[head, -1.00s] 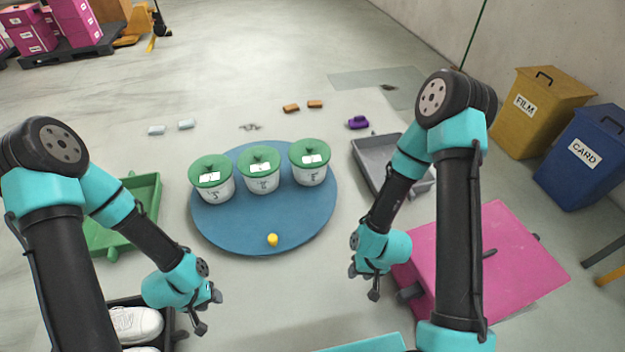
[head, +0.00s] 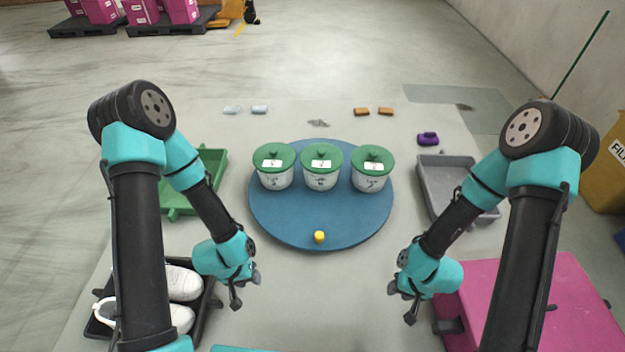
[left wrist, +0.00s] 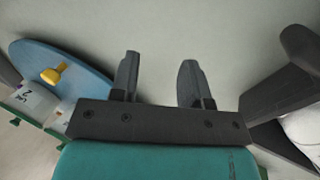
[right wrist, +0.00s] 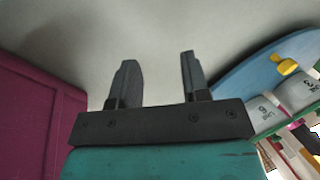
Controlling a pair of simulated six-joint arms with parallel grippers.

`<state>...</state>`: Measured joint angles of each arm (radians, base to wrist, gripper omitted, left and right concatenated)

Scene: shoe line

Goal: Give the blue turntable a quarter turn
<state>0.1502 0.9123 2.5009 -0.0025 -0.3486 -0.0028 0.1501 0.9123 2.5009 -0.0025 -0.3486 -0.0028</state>
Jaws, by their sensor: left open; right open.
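The round blue turntable (head: 270,222) lies in the middle of the table in the head view. Three white tubs with green lids, a left one (head: 274,166), a middle one (head: 321,167) and a right one (head: 371,169), stand in a row on its far half. A yellow peg (head: 319,237) stands at its near edge. It also shows in the left wrist view (left wrist: 53,74) and the right wrist view (right wrist: 286,66). My left gripper (head: 245,291) is open and empty, left of and nearer than the turntable. My right gripper (head: 402,302) is open and empty, right of and nearer than it.
A green tray (head: 213,170) is left of the turntable and a grey tray (head: 437,192) right of it. A black box (head: 206,310) holds white shoes at front left. A pink box (head: 570,300) sits at front right. The table between my grippers is clear.

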